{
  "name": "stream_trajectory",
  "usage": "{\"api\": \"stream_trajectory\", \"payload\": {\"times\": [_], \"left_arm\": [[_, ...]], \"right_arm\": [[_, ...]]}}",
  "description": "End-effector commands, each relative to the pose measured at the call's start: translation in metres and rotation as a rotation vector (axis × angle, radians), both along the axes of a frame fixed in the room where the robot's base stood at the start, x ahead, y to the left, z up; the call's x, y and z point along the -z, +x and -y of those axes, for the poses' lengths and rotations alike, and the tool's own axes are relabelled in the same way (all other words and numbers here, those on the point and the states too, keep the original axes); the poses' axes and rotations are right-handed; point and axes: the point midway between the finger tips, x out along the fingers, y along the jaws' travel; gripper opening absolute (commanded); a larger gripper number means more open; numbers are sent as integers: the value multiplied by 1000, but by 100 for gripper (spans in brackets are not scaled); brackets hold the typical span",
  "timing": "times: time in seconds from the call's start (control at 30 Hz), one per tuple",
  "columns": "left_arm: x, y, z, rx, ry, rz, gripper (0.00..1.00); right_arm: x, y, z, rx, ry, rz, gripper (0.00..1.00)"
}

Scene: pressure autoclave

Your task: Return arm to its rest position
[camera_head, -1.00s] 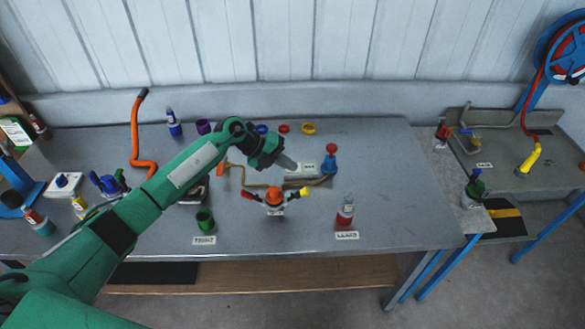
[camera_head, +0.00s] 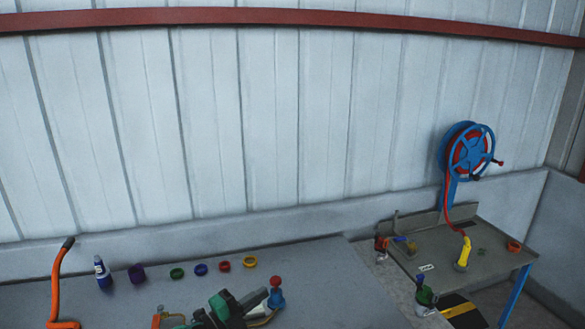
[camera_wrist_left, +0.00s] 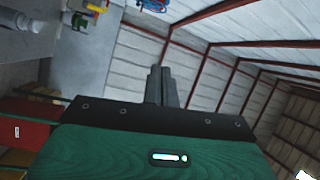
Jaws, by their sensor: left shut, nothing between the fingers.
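My left arm shows as a green and black piece at the bottom edge of the head view, with the left gripper (camera_head: 256,297) at its end, over the grey workbench. In the left wrist view the two grey fingers of my left gripper (camera_wrist_left: 161,72) stand together, shut with nothing between them. The rest of the left arm is below the head view. My right gripper is not in view.
On the grey bench (camera_head: 335,275) stand an orange bent pipe (camera_head: 58,285), a blue bottle (camera_head: 102,272), several coloured rings and a blue fitting with a red top (camera_head: 276,295).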

Motion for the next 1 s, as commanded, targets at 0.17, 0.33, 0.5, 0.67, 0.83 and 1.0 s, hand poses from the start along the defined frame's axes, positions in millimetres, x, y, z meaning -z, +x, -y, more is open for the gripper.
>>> {"api": "stream_trajectory", "payload": {"times": [0.17, 0.33, 0.5, 0.67, 0.83, 1.0], "left_arm": [[-8, -19, -33, -276, -281, -110, 0], [11, -44, -78, -551, -479, -295, 0], [53, -89, -120, -813, -607, -550, 0], [99, -151, -145, -1026, -659, -845, 0], [135, -227, -155, -1183, -645, -1157, 0], [152, -285, -153, -1255, -599, -1381, 0]], "right_arm": [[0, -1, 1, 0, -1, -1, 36], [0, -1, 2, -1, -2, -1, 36], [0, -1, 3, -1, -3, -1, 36], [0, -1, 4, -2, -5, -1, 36], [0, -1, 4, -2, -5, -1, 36], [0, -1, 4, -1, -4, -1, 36]]}}
